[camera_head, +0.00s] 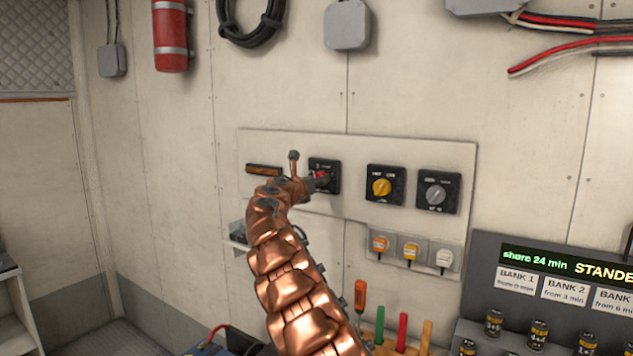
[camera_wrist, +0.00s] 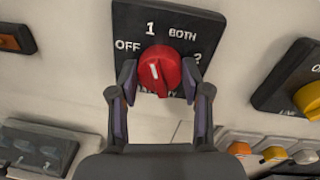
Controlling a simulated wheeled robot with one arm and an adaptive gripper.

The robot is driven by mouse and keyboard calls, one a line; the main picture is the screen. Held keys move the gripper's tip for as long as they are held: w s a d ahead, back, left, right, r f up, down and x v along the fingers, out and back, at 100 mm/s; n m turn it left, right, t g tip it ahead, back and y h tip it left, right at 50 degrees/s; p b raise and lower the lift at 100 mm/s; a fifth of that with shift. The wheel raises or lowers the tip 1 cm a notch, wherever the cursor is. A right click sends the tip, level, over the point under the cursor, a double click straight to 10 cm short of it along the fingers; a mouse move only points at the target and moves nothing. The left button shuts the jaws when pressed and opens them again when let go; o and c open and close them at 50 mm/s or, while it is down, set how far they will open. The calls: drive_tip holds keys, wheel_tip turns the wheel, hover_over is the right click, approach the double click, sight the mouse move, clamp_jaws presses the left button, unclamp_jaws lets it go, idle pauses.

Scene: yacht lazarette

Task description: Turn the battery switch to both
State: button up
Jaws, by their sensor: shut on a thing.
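The battery switch is a black square plate (camera_wrist: 190,22) with a round red knob (camera_wrist: 160,70). Its plate reads OFF at left, 1 at upper left, BOTH at upper right and a partly seen mark, likely 2, at right. A short white mark on the knob's face points roughly up, towards the 1. My gripper (camera_wrist: 158,82) is shut on the red knob, one finger on each side. In the head view the switch plate (camera_head: 331,168) shows beyond my copper arm, and my gripper (camera_head: 318,181) partly hides the knob.
A yellow-knob switch (camera_head: 381,187) and a grey-knob switch (camera_head: 436,194) sit to the right on the same panel. An orange indicator (camera_head: 264,170) is at left. Orange, yellow and white plugs (camera_head: 411,250) hang below. Tool handles (camera_head: 402,330) stand lower down.

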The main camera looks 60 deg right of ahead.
drive_tip(key=shift+c, duration=0.4)
drive_tip(key=shift+f+m+h+b, duration=0.1)
drive_tip(key=shift+m+h+b, duration=0.05)
drive_tip(key=shift+m+b, duration=1.8)
drive_tip(key=shift+f+m+h+b, duration=0.15)
drive_tip(key=shift+m+b, duration=1.3)
drive_tip(key=shift+m, duration=1)
drive_tip(key=shift+r+g, duration=0.1)
drive_tip(key=shift+g, duration=0.2)
drive_tip(key=o, duration=1.2)
drive_tip(key=shift+c, duration=0.2)
drive_tip(key=shift+r, duration=0.1)
